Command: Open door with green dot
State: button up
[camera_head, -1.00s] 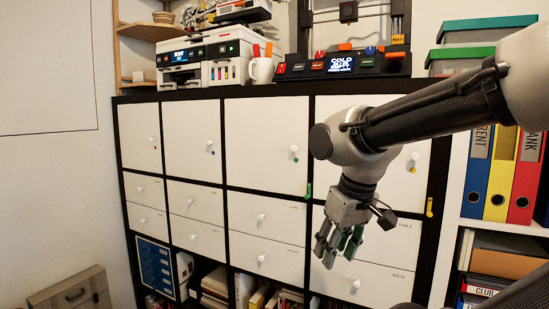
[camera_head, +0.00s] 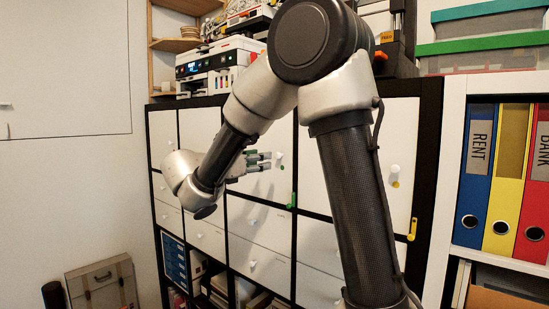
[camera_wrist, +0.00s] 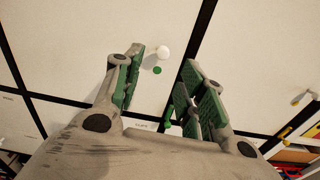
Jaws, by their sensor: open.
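The white door with the green dot (camera_head: 268,130) is closed, in the upper row of the cabinet. Its round white knob (camera_wrist: 162,52) and the green dot (camera_wrist: 157,70) show clearly in the wrist view, the dot just below the knob. My gripper (camera_head: 269,160) is open and empty, reaching sideways across the door front, with its green-padded fingertips just left of the knob in the head view. In the wrist view the knob appears between and slightly beyond the two fingers. I cannot tell whether the fingertips touch the door. My arm hides part of the door.
A green hook-like piece (camera_head: 291,200) sits at the door's lower right corner. A door with a yellow dot (camera_head: 395,184) is to the right, partly hidden by my arm. Drawers (camera_head: 258,223) lie below. A printer (camera_head: 200,72) stands on top; binders (camera_head: 480,165) fill the right shelf.

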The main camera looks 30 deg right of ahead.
aim_at(277, 156)
jog(key=shift+n, duration=0.3)
jog(key=x, duration=0.7)
jog(key=shift+d+r, duration=0.15)
jog(key=shift+d, duration=0.3)
grip_shut()
